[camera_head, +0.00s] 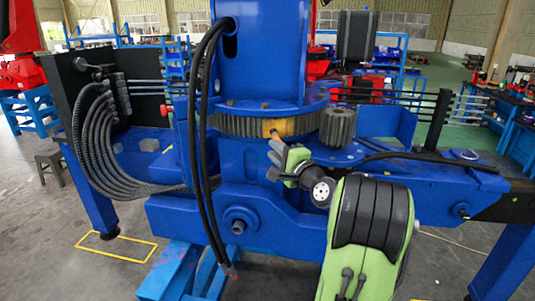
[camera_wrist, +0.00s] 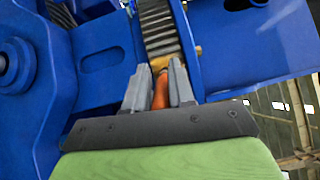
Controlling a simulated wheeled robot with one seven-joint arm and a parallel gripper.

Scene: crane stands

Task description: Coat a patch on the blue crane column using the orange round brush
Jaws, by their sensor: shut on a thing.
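The blue crane column (camera_head: 262,60) rises at the top centre of the head view, above a grey toothed ring (camera_head: 240,125). My gripper (camera_head: 275,148) reaches up to the front of this ring. In the wrist view, my gripper (camera_wrist: 161,90) is shut on the orange round brush (camera_wrist: 161,93), whose orange handle shows between the grey fingers. The brush's far end points at the toothed ring (camera_wrist: 158,30). A yellow-orange area (camera_head: 290,126) shows on the ring in the head view. I cannot tell whether the brush touches it, and the fingers partly hide the brush.
Black hoses (camera_head: 205,130) hang in front of the column at left. A small grey pinion gear (camera_head: 338,127) stands right of the ring. Blue beams (camera_head: 440,190) extend to the right below. Coiled grey hoses (camera_head: 95,140) lie further left.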

